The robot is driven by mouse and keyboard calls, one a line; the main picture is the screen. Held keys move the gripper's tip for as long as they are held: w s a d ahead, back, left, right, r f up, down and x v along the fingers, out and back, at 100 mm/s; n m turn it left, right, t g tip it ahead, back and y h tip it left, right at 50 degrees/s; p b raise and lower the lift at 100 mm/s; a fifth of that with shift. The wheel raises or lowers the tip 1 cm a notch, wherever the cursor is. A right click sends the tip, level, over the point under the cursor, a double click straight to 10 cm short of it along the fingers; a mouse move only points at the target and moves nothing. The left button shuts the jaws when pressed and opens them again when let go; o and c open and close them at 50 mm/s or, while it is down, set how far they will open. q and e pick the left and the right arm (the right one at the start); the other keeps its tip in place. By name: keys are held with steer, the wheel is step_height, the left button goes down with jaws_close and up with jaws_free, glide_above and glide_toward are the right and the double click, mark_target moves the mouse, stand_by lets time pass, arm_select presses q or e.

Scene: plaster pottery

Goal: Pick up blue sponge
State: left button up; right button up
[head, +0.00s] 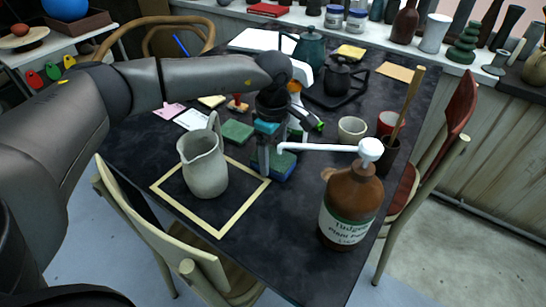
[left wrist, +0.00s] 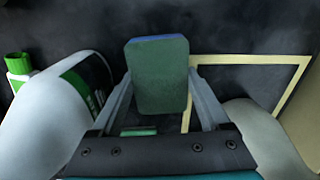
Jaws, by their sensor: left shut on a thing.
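The blue sponge (head: 286,168) has a green pad face and a blue side. It is at the table's middle, just right of the taped square, partly hidden by my gripper and the bottle's white spout. My left gripper (head: 272,168) points down and is shut on it. In the left wrist view the sponge (left wrist: 158,82) sits between the two fingers, green face towards the camera with a blue edge at the top. I cannot tell whether it touches the table. My right gripper is not in view.
A grey pitcher (head: 204,166) stands left of the gripper inside the yellow taped square (head: 221,232). A brown pump bottle (head: 348,207) stands close on the right. Behind are a green sponge (head: 237,131), a cream cup (head: 352,129) and a dark teapot (head: 344,78).

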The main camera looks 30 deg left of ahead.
arm_select(q)
steer(key=shift+r, duration=0.2)
steer(key=shift+r, duration=0.2)
step_height(320, 180, up, 9)
steer(key=p, duration=0.3)
step_height(320, 180, up, 9)
steer(key=p, duration=0.2)
glide_above(273, 157)
steer(key=shift+r, duration=0.65)
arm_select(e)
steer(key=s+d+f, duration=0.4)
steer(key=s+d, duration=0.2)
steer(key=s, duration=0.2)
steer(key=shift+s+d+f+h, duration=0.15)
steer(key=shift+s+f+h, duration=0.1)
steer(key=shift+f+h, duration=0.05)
arm_select(q)
steer(key=o, duration=0.8)
steer(key=c, duration=0.7)
